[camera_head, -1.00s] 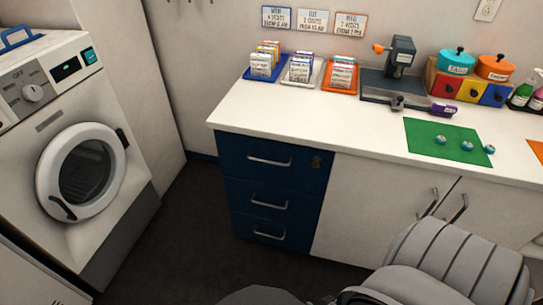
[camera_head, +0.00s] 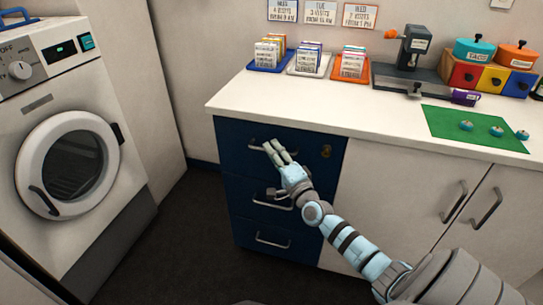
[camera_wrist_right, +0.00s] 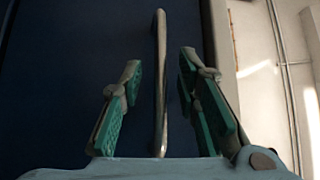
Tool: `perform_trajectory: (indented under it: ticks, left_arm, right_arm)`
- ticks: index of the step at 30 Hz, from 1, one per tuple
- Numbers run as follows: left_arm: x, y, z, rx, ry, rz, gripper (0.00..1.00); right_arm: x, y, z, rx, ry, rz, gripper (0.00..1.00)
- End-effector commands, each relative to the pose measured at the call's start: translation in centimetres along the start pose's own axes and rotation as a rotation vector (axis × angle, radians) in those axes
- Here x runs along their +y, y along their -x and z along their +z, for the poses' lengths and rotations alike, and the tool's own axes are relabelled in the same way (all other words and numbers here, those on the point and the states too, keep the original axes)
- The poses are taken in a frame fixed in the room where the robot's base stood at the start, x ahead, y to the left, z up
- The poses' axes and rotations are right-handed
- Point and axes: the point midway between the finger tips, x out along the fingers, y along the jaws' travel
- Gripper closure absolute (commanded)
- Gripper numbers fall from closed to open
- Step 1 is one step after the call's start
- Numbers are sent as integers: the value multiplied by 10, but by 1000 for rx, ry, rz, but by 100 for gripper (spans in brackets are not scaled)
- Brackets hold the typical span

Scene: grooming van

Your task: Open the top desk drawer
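The top drawer (camera_head: 236,136) of the dark blue desk unit is closed, with a silver bar handle (camera_head: 256,148) and a brass lock at its right. My right gripper (camera_head: 273,147) reaches up to this handle, its fingertips at the handle's right part. In the right wrist view the handle (camera_wrist_right: 160,40) runs lengthwise between the two green-padded fingers of my right gripper (camera_wrist_right: 160,75). A gap shows on each side of the handle, so the fingers are open around it and not gripping. My left gripper is out of view.
Two more blue drawers (camera_head: 240,235) lie below, partly behind my right arm. White cupboard doors (camera_head: 400,200) stand to the right, a washing machine (camera_head: 120,240) to the left. The white countertop (camera_head: 300,105) above holds card trays and pots. Dark floor (camera_head: 185,230) is free before the drawers.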

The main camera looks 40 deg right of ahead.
Motion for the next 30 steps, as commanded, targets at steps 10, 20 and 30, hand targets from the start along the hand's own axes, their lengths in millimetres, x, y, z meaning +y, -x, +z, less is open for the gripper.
perform_trajectory:
  ticks: [10, 20, 30]
  left_arm:
    - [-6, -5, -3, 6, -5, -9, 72]
    - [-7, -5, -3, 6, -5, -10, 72]
    - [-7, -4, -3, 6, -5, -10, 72]
  right_arm:
    - [0, -14, 0, -1, 1, 2, 70]
    - [0, -14, 0, -1, 2, 2, 100]
    - [0, -13, 1, -1, 3, 3, 100]
